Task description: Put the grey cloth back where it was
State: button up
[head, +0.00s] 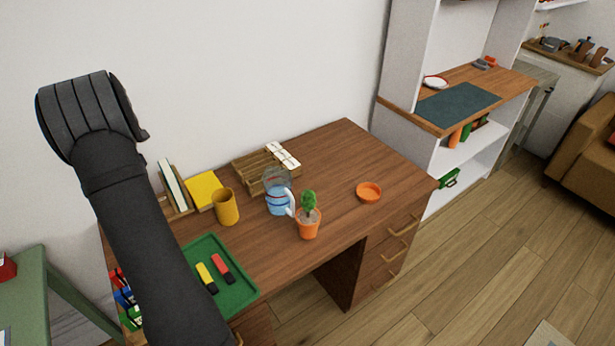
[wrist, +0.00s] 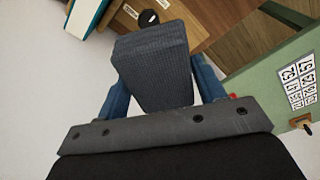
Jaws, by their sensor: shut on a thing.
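My gripper (wrist: 160,80) shows in the wrist view with its two blue fingers on either side of the grey cloth (wrist: 153,62). It is shut on the cloth, which looks like a folded, ribbed dark blue-grey block. In the head view my dark arm crosses the left side, and neither the gripper nor the held cloth can be seen there. A flat dark blue-grey mat (head: 458,105) lies on the wooden shelf top at the right; I cannot tell its material.
The wooden desk (head: 340,160) carries a green tray (head: 237,291) with two markers, a yellow mug (head: 226,207), a blue-banded jug (head: 276,193), a potted plant (head: 308,219), an orange dish (head: 368,192) and a wooden crate (head: 250,165). A green table (head: 30,290) stands at left.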

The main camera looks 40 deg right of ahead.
jog(key=s+d+f+m, duration=0.2)
jog(key=d+m, duration=0.6)
jog(key=d, duration=2.3)
jog(key=s+d+f+m+h, duration=0.15)
jog(key=s+d+m, duration=0.25)
jog(key=s+d, duration=0.45)
jog(key=s+d+f+m, duration=0.35)
jog(key=s+d, duration=0.35)
jog(key=d, duration=0.3)
jog(key=s+d+f+m+h, duration=0.1)
jog(key=s+d+f+m, duration=0.1)
jog(key=s+d+m, duration=0.5)
jog(key=w+f, duration=0.2)
jog(key=w, duration=0.1)
jog(key=w+f+n, duration=0.1)
jog(key=w+f, duration=0.1)
jog(key=w, duration=0.1)
jog(key=w+f+n, duration=0.1)
jog(key=w+f, duration=0.2)
jog(key=shift+w+d+f, duration=0.1)
jog(key=shift+w, duration=0.2)
jog(key=shift+w+f, duration=0.1)
jog(key=shift+f, duration=1.95)
